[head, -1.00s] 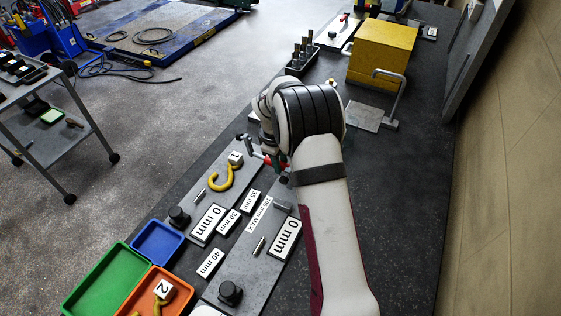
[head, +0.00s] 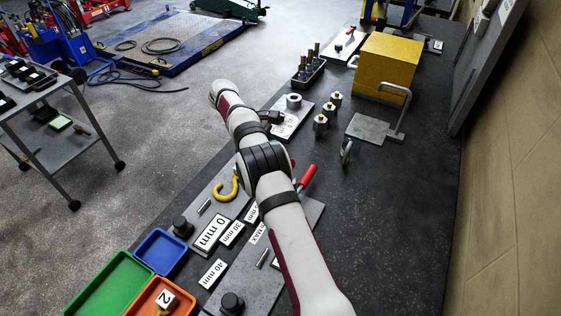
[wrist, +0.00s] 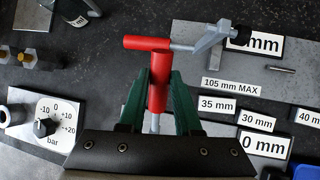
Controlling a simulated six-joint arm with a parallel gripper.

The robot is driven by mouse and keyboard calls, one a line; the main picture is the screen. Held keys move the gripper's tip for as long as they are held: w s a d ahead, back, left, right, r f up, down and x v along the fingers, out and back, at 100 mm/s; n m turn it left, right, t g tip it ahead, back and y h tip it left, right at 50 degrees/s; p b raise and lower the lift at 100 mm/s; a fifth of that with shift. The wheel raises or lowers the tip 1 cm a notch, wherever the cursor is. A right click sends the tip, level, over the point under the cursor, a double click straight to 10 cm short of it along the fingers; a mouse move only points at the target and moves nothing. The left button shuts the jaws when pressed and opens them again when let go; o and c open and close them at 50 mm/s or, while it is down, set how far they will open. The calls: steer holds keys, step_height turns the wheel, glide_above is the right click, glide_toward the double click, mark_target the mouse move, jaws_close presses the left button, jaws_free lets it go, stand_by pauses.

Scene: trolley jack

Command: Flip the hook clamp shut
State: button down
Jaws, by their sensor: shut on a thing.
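In the wrist view my gripper (wrist: 158,100) has its two green fingers on either side of an upright red grip (wrist: 158,88) and is shut on it. A second red handle (wrist: 148,43) lies crosswise just beyond it. In the head view a red handle (head: 308,176) shows just right of my arm, at the grey base plate. My arm hides my gripper and most of the clamp there. I cannot tell whether the hook is engaged.
A yellow hook (head: 228,189) and number plates lie left of my arm. Blue (head: 160,248), green and orange trays stand at the front left. A plate with a bar dial (wrist: 55,120) is left of my gripper.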

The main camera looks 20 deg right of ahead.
steer(key=shift+a, duration=0.1)
stand_by(0.3)
steer(key=c, duration=0.6)
jaws_free()
step_height(320, 180, up, 4)
steer(key=shift+r, duration=0.25)
steer(key=s+d+r, duration=0.6)
steer(key=s+d, duration=0.1)
steer(key=d, duration=0.2)
steer(key=shift+d+r, duration=0.15)
steer(key=shift+r, duration=0.15)
steer(key=shift+s, duration=0.1)
